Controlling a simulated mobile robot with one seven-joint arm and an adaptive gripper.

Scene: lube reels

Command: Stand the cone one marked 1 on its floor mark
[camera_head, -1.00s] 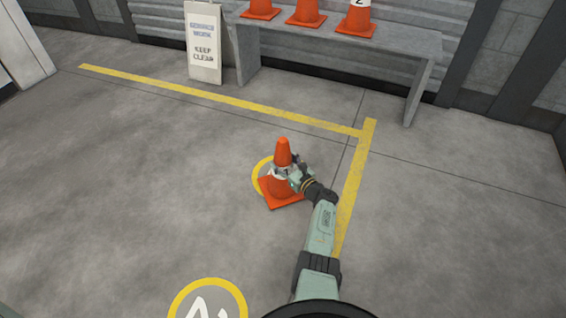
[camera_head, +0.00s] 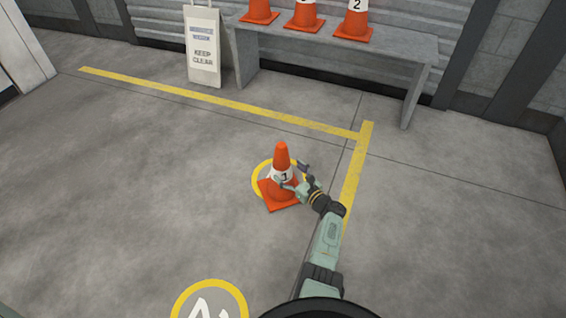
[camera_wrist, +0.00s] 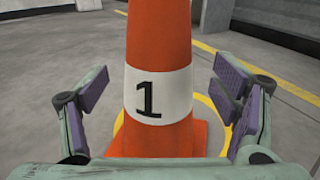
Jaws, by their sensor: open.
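The orange cone marked 1 (camera_head: 281,158) stands upright on the floor, with a white band bearing a black 1. It sits over the yellow ring floor mark (camera_head: 256,178), whose edge shows behind and to the left of the base. The base's near corner reaches past the ring's visible part, and the base hides the ring's near side. My gripper (camera_head: 292,176) is open at the cone's right side. In the wrist view the cone (camera_wrist: 160,50) stands between the spread fingers, with gaps on both sides. The ring (camera_wrist: 215,118) shows behind it.
A grey bench (camera_head: 400,55) at the back holds several orange cones, one marked 2 (camera_head: 355,18). A white "keep clear" sign (camera_head: 203,55) stands left of it. Yellow lines (camera_head: 220,102) cross the floor. A yellow-ringed floor marking (camera_head: 208,305) lies in front. Floor left of the cone is clear.

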